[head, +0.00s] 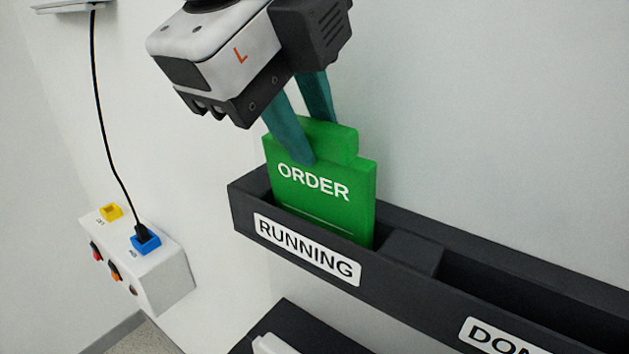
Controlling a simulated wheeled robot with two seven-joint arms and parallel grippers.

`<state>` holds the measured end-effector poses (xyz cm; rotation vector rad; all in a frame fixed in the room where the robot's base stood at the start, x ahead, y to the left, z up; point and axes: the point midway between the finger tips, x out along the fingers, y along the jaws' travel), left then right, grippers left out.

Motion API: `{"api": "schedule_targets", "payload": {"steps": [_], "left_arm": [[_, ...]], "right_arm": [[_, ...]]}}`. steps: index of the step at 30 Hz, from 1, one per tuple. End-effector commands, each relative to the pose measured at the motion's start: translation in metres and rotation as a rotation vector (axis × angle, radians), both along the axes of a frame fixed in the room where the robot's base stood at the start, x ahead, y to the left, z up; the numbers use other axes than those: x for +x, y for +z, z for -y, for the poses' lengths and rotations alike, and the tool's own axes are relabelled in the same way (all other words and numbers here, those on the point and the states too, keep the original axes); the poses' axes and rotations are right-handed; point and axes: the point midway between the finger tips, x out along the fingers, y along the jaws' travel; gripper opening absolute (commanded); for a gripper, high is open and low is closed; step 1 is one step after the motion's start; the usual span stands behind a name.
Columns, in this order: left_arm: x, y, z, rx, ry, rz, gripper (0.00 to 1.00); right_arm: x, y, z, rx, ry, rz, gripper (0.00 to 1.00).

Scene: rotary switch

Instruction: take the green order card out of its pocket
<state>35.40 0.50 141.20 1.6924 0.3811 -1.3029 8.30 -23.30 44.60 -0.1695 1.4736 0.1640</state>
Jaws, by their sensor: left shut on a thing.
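The green order card (325,194) stands upright in the pocket labelled RUNNING (307,249) of a dark wall rack. Its lower edge is hidden behind the pocket's front wall. The word ORDER shows on its face. My left gripper (312,140), marked L, comes from above with its two teal fingers shut on the raised tab at the card's top. My right gripper is not in view.
A divider block (411,252) separates the RUNNING pocket from an empty-looking pocket at the right, whose label (502,338) is cut off. A white control box (142,262) with buttons and a plugged black cable (103,130) is on the wall at the left. A dark surface (285,325) lies below.

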Motion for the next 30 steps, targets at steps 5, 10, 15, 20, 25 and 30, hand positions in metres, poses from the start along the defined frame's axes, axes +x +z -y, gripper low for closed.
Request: {"api": "schedule_targets", "payload": {"steps": [5, 10, 15, 20, 25, 30], "left_arm": [[0.000, 0.010, 0.000, -0.003, 0.000, 0.003, 0.13], [0.000, 0.018, 0.000, -0.001, -0.001, 0.002, 0.12], [0.000, 0.027, 0.001, -0.002, -0.001, 0.002, 0.12], [0.000, 0.035, 0.000, -0.001, -0.001, 0.003, 0.11], [0.000, 0.044, 0.000, -0.002, 0.000, 0.002, 0.11], [0.000, 0.052, 0.000, -0.002, 0.000, 0.002, 0.08]], "right_arm": [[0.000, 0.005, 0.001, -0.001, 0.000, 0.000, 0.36], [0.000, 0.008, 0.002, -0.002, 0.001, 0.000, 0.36], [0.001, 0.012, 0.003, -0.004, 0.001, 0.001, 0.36], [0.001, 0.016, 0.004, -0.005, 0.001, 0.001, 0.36], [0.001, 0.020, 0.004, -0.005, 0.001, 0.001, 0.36], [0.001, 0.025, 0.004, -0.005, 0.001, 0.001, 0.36]]}}
